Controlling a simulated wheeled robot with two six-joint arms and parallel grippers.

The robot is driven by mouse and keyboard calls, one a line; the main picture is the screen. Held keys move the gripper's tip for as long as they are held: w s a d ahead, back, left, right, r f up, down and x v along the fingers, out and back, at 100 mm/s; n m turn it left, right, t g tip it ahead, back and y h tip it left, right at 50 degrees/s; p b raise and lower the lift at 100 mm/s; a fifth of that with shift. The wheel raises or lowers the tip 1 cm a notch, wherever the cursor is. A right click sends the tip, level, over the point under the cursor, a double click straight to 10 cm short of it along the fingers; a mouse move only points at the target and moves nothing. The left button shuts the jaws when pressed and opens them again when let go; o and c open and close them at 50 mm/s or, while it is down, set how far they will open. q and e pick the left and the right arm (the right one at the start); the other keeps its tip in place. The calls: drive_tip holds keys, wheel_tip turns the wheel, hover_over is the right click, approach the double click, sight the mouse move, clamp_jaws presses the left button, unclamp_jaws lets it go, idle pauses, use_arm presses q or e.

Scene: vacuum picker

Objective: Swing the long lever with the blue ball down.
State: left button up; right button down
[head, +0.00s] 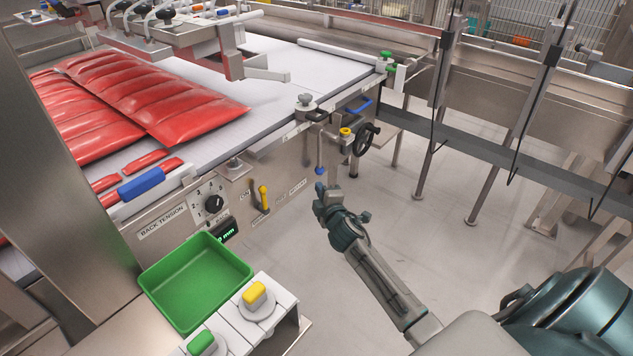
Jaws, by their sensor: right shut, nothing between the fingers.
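The long lever (319,148) is a thin metal rod on the right end of the machine's front. It runs downward in the picture, with a small blue ball (320,171) at its lower end. My right gripper (320,189) is shut and empty, with its tips just below the blue ball in the picture. I cannot tell whether they touch it. My left gripper is not in view.
A black handwheel (366,138) and a yellow knob (346,132) sit right of the lever. A yellow-tipped lever (264,196) and a dial (214,204) are to its left. A green tray (196,282) stands in front. The floor (440,225) to the right is clear.

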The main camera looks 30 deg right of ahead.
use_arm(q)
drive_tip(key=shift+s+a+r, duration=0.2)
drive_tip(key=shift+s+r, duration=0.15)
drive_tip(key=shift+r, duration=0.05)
use_arm(e)
drive_tip(key=v, duration=0.2)
drive_tip(key=shift+s+a+f, duration=0.1)
drive_tip(key=shift+s, duration=0.25)
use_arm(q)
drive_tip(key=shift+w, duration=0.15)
